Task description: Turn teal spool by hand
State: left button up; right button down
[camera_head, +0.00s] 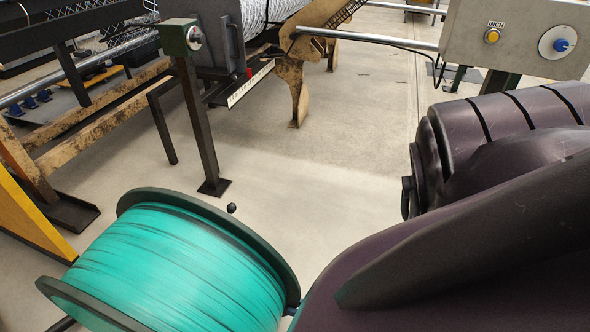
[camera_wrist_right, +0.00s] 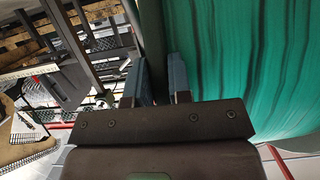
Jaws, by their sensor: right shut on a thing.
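The teal spool (camera_head: 175,265) lies on its side at the bottom left of the head view, with teal strand wound between two dark green flanges. It also fills the right side of the right wrist view (camera_wrist_right: 240,60). In that wrist view my right gripper (camera_wrist_right: 155,82) has its blue-padded fingers on either side of the spool's dark flange (camera_wrist_right: 151,35), shut on its rim. In the head view my dark right arm covers most of this gripper at the spool's right edge. My left gripper is not in view.
A post with a green switch box (camera_head: 186,38) stands beyond the spool. A grey control box with a yellow INCH button (camera_head: 492,36) is at top right. A yellow frame (camera_head: 30,222) stands left of the spool.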

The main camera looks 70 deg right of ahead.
jog(key=shift+w+f+t, duration=0.4)
jog(key=shift+w+f, duration=0.1)
jog(key=shift+f, duration=0.3)
jog(key=shift+w, duration=0.1)
jog(key=c, duration=1.1)
grip_release()
jog(key=shift+f, duration=0.1)
jog(key=shift+o, duration=0.3)
jog(key=shift+s, duration=0.25)
jog(key=p+v, duration=0.1)
jog(key=v, duration=0.9)
jog(key=shift+s, duration=0.25)
